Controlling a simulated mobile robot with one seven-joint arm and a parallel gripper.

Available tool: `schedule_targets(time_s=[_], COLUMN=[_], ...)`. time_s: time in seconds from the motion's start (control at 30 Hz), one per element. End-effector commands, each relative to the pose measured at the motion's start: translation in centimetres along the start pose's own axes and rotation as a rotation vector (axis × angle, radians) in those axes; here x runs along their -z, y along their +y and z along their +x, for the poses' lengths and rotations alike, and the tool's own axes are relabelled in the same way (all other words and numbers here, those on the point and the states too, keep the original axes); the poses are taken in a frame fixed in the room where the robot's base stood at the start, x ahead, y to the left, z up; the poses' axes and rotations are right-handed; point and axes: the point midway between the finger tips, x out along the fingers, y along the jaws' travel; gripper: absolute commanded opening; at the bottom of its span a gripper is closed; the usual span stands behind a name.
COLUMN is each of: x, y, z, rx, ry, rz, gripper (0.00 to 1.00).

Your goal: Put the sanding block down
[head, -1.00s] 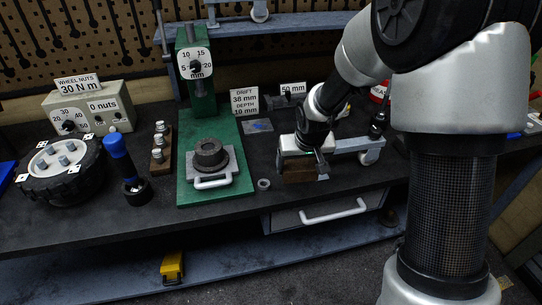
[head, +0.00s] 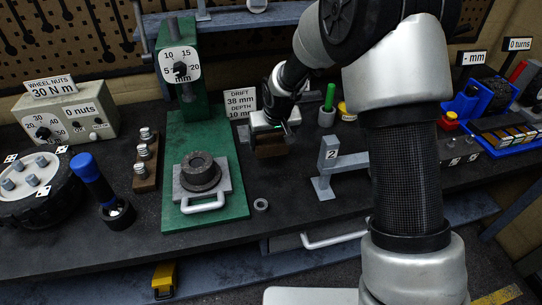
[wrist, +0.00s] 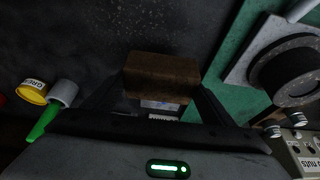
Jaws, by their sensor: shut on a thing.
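The sanding block is a brown block (head: 271,148), which also shows in the wrist view (wrist: 162,72). My gripper (head: 268,132) is shut on it, with one dark finger at each side in the wrist view. The block hangs over the dark bench top (head: 285,205), just right of the green press base (head: 237,178). The gap between its underside and the bench is hard to judge. A small pale patch (wrist: 160,105) shows partly behind the block in the wrist view.
A grey stand marked 2 (head: 328,160) is right of the block. A drift and depth sign (head: 239,102) stands behind it at left. A green-handled tool in a grey cup (head: 327,115) is at the back right. A metal ring (head: 261,205) lies in front.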

Motion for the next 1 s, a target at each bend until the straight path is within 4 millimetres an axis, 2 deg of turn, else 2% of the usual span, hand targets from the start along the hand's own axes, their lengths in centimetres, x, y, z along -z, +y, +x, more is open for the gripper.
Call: schedule_targets(time_s=[0.1,0.33,0.5,0.9,0.93,1.0], x=[-0.8,-1.5,-2.4,-2.6,-2.6,-2.6], y=[-0.1,0.0,0.0,0.0,0.0,0.0], z=[1.9,3.6,5.8,6.6,6.5,6.4], rx=[0.001,0.0,0.0,0.0,0.0,0.0], ry=[-0.001,0.0,0.0,0.003,0.002,0.002], rz=[0.0,0.0,-0.001,0.0,0.0,0.0], gripper=[0.47,0.47,0.47,0.47,0.8,0.91])
